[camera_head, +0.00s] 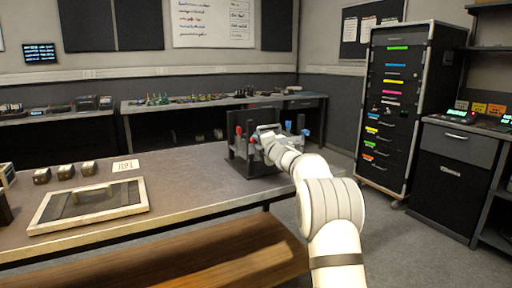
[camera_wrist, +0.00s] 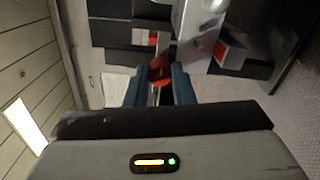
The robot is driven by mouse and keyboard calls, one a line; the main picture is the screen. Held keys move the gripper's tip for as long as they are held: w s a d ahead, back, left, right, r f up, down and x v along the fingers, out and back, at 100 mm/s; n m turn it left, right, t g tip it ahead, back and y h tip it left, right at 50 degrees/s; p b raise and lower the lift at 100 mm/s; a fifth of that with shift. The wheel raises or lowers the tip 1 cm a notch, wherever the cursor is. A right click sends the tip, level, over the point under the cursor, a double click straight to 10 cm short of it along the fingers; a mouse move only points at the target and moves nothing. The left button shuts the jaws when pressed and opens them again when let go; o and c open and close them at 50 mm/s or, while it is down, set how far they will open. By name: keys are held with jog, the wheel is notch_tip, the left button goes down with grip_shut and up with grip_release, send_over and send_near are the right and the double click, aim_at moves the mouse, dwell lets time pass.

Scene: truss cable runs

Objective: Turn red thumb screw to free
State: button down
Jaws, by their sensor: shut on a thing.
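In the wrist view the red thumb screw (camera_wrist: 160,68) sits between the tips of the two blue-grey fingers of my gripper (camera_wrist: 160,82). The gripper is shut on it, and the fingers hide part of the screw. In the head view my white arm reaches over the right end of the workbench, and my gripper (camera_head: 266,137) is at a dark clamp fixture (camera_head: 258,158). A red knob (camera_head: 238,130) shows at the fixture's left side, and blue knobs (camera_head: 305,132) show at its right. I cannot tell how far the screw is turned.
The workbench (camera_head: 190,185) has a framed panel (camera_head: 88,205) and several small blocks (camera_head: 64,172) at the left. Its middle is clear. A tall black case (camera_head: 400,110) stands at the right, beyond the bench.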

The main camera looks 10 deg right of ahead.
jog(key=shift+a+f+n, duration=0.1)
jog(key=shift+f+n, duration=0.1)
jog(key=shift+n, duration=0.1)
jog(key=c, duration=1.3)
grip_release()
jog(key=shift+c, duration=0.2)
jog(key=shift+o, duration=0.5)
jog(key=shift+r, duration=0.15)
jog(key=shift+s, duration=0.1)
jog(key=v, duration=0.7)
jog(key=shift+s, duration=0.3)
